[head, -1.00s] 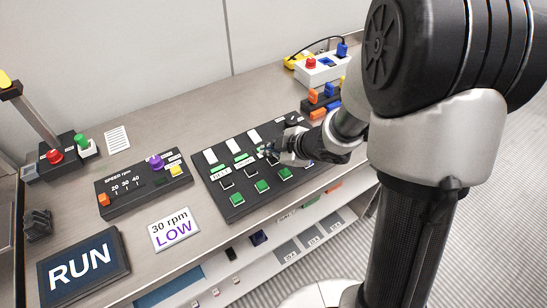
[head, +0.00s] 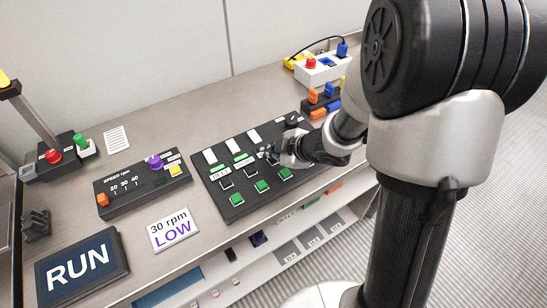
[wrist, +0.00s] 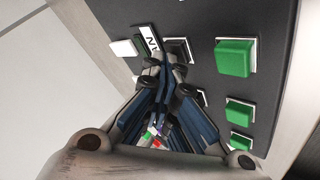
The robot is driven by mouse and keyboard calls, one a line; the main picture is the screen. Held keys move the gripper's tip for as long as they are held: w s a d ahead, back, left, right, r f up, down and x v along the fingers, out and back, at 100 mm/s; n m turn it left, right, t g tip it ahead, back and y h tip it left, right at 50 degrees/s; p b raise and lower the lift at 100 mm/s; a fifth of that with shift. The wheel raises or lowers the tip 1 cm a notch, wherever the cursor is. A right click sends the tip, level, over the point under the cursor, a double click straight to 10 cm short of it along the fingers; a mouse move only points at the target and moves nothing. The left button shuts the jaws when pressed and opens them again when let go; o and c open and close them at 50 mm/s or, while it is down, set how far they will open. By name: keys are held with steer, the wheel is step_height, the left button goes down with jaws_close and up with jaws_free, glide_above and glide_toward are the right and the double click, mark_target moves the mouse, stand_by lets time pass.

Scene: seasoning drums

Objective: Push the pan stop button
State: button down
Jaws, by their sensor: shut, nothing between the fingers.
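My gripper (head: 268,154) is shut and empty, with its fingers over the right part of a black control panel (head: 240,208). In the wrist view the closed fingertips (wrist: 162,62) are right beside a black button (wrist: 178,46) in a pale frame, near a white label (wrist: 149,40) that is partly legible. I cannot tell whether the fingertips touch the button. The fingers hide part of the panel. Several green buttons (wrist: 236,57) line the panel's front side, and they also show in the head view (head: 262,186). Which button is the pan stop cannot be read.
A speed box (head: 142,184) with a purple knob, a "30 rpm LOW" card (head: 173,229) and a RUN screen (head: 82,268) lie to the left. A red-button box (head: 322,72) and orange and blue blocks (head: 319,100) stand behind on the right.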

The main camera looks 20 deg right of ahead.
mark_target(272, 161)
steer(key=shift+r, duration=0.1)
steer(key=shift+r+p, duration=0.75)
steer(key=shift+p, duration=0.2)
step_height(272, 161, up, 5)
steer(key=p, duration=0.5)
stand_by(0.6)
